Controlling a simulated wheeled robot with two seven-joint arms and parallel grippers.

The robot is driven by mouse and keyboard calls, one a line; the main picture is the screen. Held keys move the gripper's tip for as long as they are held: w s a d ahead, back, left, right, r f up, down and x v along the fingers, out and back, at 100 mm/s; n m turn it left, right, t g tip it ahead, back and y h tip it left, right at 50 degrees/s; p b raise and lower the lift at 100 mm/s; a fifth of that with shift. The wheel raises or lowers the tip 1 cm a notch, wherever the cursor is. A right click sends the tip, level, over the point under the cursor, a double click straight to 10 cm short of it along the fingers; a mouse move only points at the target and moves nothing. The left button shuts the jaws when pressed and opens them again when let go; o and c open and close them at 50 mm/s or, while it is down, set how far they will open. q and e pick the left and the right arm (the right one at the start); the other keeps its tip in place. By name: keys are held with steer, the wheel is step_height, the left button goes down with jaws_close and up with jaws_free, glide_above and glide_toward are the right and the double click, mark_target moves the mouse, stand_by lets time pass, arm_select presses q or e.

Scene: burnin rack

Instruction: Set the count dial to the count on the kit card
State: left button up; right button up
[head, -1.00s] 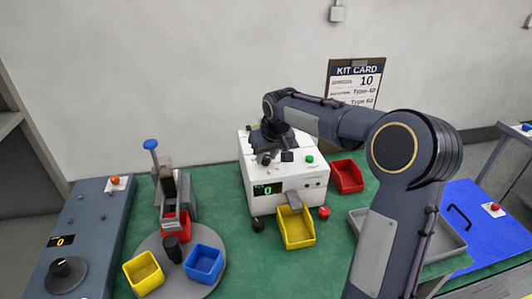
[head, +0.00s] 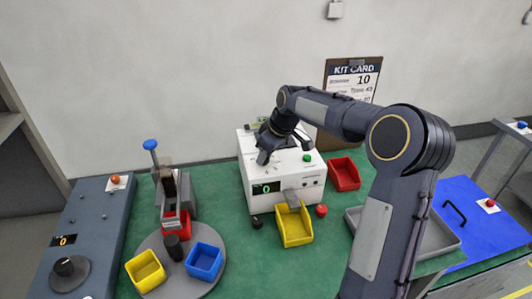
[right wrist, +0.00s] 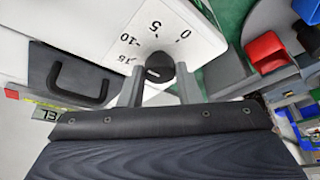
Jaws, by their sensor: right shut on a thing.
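The machine's green display (head: 266,188) reads 0. My left gripper is not in view.
The white machine (head: 284,178) stands on the green table with a yellow bin (head: 293,226) in front and a red bin (head: 344,174) at its right.

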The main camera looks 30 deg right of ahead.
stand_by(0.3)
steer(key=o, duration=1)
steer(key=shift+c, duration=0.2)
steer(key=shift+r, duration=0.1)
steer(key=v, duration=0.7)
steer(key=shift+r+b, duration=0.3)
steer(key=shift+b, duration=0.15)
steer(key=shift+s+d, duration=0.1)
